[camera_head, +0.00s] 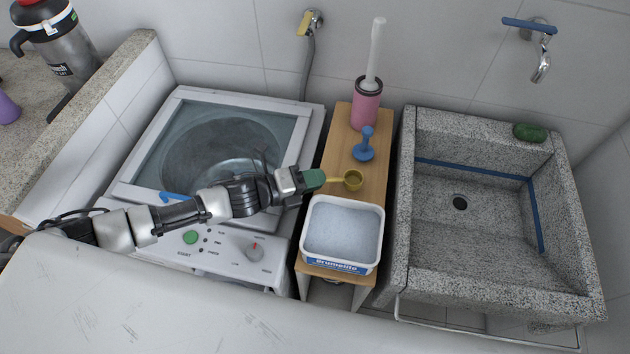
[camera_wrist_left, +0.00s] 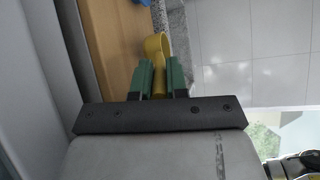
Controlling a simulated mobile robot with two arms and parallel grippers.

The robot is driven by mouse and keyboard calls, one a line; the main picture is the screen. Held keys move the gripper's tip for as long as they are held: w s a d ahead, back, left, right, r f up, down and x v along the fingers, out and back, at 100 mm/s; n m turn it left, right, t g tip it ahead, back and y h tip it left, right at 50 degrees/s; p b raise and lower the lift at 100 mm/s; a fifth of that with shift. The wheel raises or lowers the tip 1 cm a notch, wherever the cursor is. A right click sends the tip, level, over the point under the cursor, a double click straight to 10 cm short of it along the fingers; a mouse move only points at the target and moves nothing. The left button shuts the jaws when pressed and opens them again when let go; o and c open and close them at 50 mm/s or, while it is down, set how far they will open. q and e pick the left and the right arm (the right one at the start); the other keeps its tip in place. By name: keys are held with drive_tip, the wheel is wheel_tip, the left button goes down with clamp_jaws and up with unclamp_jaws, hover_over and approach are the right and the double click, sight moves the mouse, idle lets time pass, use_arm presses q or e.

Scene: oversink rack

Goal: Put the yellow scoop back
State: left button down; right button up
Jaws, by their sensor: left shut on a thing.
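The yellow scoop (camera_head: 352,180) has a round cup and a short handle. My left gripper (camera_head: 314,179) has green fingertips and is shut on the scoop's handle. The cup points to the right, above the wooden stand, just behind the powder tub. In the left wrist view the scoop (camera_wrist_left: 157,45) sticks out from between the green fingers of the gripper (camera_wrist_left: 159,80). The white tub (camera_head: 340,268) is full of pale blue-white powder and stands at the front of the stand.
The wooden stand (camera_head: 374,188) also holds a blue plunger-like tool (camera_head: 364,145) and a pink brush holder (camera_head: 366,105). A washing machine (camera_head: 130,190) is on the left. A granite sink (camera_head: 408,200) with a green sponge (camera_head: 530,132) is on the right.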

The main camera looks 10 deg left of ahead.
use_arm(q)
drive_tip(key=shift+f, duration=0.65)
use_arm(e)
drive_tip(key=shift+s+d, duration=0.25)
drive_tip(key=shift+s, duration=0.2)
use_arm(q)
drive_tip(key=c, duration=1.6)
unclamp_jaws()
drive_tip(key=shift+f, duration=0.2)
drive_tip(key=o, duration=0.5)
use_arm(e)
drive_tip(key=shift+w+f, duration=0.1)
drive_tip(key=shift+w, duration=0.15)
use_arm(q)
drive_tip(key=shift+r, duration=0.1)
drive_tip(key=shift+r, duration=0.2)
drive_tip(key=v, duration=0.3)
drive_tip(key=b+v, duration=0.1)
drive_tip(key=v, duration=0.3)
drive_tip(key=b+v, duration=0.1)
drive_tip(key=v, duration=0.2)
drive_tip(key=shift+s+a+f, duration=0.2)
drive_tip(key=shift+s+a, duration=0.05)
drive_tip(key=shift+s+a+r, duration=0.25)
drive_tip(key=shift+s+a, duration=0.1)
drive_tip(key=shift+a, duration=0.15)
use_arm(e)
drive_tip(key=shift+a+f, duration=0.2)
drive_tip(key=shift+f, duration=0.85)
